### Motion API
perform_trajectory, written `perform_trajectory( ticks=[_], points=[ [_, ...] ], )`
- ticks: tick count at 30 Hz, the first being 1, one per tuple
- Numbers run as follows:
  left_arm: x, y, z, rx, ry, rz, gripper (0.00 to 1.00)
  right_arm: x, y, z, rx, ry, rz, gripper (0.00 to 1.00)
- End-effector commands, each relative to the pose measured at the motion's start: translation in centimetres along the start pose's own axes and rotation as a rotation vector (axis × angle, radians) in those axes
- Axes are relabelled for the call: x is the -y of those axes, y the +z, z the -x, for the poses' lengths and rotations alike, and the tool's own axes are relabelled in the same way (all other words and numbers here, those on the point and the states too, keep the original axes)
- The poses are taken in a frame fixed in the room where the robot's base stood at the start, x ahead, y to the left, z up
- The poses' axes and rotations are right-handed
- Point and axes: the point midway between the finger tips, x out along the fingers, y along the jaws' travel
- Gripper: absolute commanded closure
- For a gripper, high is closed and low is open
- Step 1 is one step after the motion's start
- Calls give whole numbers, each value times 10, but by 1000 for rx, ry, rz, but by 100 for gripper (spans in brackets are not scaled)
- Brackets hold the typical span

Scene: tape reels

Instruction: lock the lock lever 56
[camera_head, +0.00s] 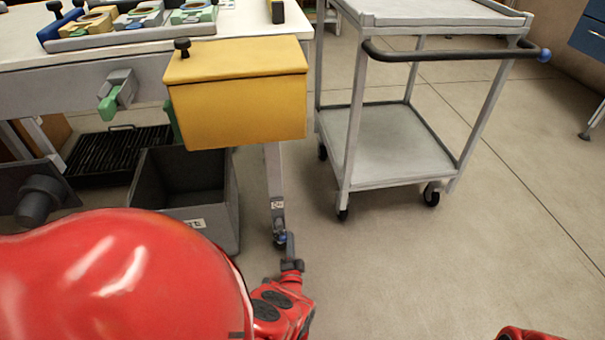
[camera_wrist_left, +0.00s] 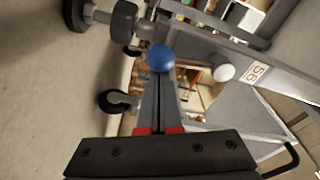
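The lock lever sits low on the table leg (camera_head: 274,175) by the caster; its blue ball knob (camera_wrist_left: 161,57) shows in the left wrist view, and the head view shows it small (camera_head: 281,240). My left gripper (camera_head: 290,240) reaches down at the leg's foot. In the left wrist view its fingers (camera_wrist_left: 160,85) are together, with the tips at the blue knob. Whether they touch it I cannot tell. My right gripper is out of view.
A yellow box (camera_head: 235,105) hangs at the table's corner, with a dark grey bin (camera_head: 215,215) below. A grey cart (camera_head: 385,150) with a black handle stands to the right. The floor in front of the cart is clear.

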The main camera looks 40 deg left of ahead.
Motion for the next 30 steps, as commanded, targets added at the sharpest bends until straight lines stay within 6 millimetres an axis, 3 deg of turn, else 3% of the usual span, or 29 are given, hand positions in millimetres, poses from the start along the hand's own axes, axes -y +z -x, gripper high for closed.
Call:
perform_trajectory(
  ticks=[12,30],
  points=[
    [0,10,1,2,1,2,100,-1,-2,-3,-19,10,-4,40],
    [0,5,0,1,0,3,100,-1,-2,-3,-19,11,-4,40]
  ],
)
